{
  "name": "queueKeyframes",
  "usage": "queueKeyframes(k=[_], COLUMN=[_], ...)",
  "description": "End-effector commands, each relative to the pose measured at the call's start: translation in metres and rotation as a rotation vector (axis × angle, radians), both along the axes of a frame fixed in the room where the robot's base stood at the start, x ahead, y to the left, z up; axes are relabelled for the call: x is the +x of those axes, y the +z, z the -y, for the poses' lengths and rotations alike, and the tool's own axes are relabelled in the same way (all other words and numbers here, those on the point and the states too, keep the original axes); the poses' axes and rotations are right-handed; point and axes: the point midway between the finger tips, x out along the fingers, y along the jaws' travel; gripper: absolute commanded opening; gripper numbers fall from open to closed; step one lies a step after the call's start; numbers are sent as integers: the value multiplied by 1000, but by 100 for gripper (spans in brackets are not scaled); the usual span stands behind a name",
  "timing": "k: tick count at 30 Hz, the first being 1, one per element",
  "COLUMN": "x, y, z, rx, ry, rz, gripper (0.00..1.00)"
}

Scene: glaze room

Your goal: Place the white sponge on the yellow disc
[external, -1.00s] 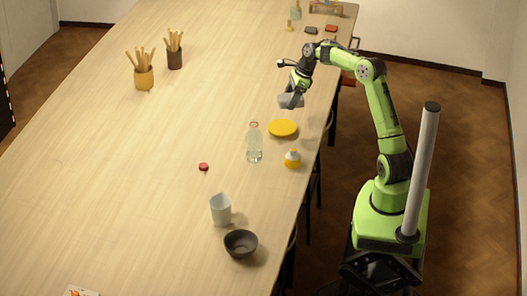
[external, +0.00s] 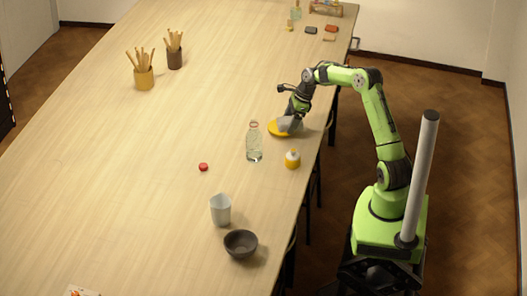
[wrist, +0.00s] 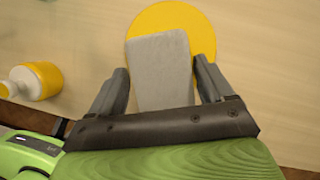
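The white sponge (external: 285,125), a pale grey-white block, is at the yellow disc (external: 273,128) near the table's right edge. My gripper (external: 292,121) points down over the disc with the sponge between its fingers. In the wrist view the fingers (wrist: 161,76) lie against both sides of the sponge (wrist: 162,65), so it looks shut on it. The sponge covers the middle and lower left of the disc (wrist: 204,38). Whether its underside rests fully on the disc is hard to tell.
A clear bottle (external: 254,145) stands just left of the disc, and a yellow bottle with a white top (external: 292,161) stands in front. A red cap (external: 203,167), white cup (external: 220,211) and dark bowl (external: 240,244) are nearer. The table's left side is mostly clear.

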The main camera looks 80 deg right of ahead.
Motion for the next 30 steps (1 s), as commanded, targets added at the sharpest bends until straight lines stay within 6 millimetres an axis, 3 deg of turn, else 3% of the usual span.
queueKeyframes(k=[3,11,24,30], x=[0,0,-37,-43], y=[0,5,102,115], z=[0,1,16,18], rx=[0,-1,-1,1], ry=[-1,-1,-4,-2], rz=[-1,-1,1,0], gripper=[95,95,95,95])
